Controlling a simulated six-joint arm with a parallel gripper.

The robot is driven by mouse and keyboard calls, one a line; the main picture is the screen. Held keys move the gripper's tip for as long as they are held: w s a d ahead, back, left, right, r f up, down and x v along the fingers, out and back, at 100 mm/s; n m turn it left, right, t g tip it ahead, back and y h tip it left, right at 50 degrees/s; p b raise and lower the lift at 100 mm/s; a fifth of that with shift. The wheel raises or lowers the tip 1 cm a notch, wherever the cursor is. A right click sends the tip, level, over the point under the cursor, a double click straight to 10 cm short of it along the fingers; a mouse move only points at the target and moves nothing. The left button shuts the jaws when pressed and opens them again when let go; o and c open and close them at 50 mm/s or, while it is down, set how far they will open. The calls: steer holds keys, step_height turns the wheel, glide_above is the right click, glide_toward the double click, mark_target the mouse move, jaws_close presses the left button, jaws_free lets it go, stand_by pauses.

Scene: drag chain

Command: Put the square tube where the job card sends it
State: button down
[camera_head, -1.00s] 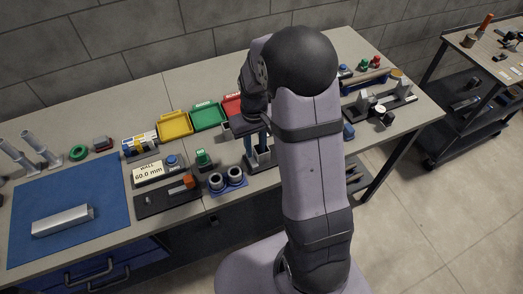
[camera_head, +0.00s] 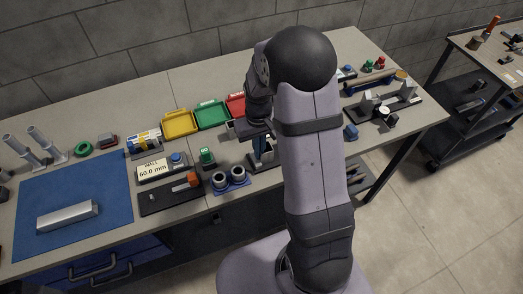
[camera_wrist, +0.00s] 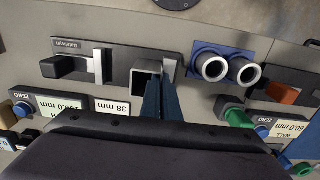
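A hollow grey square tube (camera_wrist: 144,79) shows its open end in the wrist view, at the measuring fixture (camera_wrist: 118,62) with upright pale jaws. My gripper's blue fingers (camera_wrist: 161,98) are close together at the tube, overlapping its lower right edge. The wrist view does not show clearly whether they grip it. In the head view my gripper (camera_head: 262,146) points down at the same fixture, partly hidden by my arm. A long silver square bar (camera_head: 67,216) lies on the blue mat (camera_head: 105,195) at the left; its ends do not show whether it is hollow. I cannot make out a job card.
Yellow (camera_head: 179,123), green (camera_head: 211,114) and red (camera_head: 236,104) trays stand behind the fixture. A readout marked 60.0 mm (camera_head: 153,172), a dark plate (camera_head: 165,197) and two grey rings (camera_head: 229,177) are nearby.

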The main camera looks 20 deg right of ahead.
step_height(320, 180, up, 10)
steer(key=shift+f+b, duration=0.15)
steer(key=shift+b, duration=1.1)
steer(key=w+a+n+p, duration=0.4)
steer(key=w+a, duration=0.2)
steer(key=a, duration=0.3)
steer(key=w+a+f+n+p, duration=0.1)
steer(key=w+a+n+p, duration=0.3)
steer(key=a, duration=0.4)
steer(key=w+n, duration=0.1)
steer(key=w, duration=0.1)
steer(key=shift+w+a+f, duration=0.3)
steer(key=shift+a, duration=0.05)
steer(key=shift+p, duration=0.4)
steer(key=shift+f+b, duration=1.55)
steer(key=shift+f, duration=1.05)
steer(key=shift+f+b, duration=1.15)
steer(key=shift+f, duration=1.05)
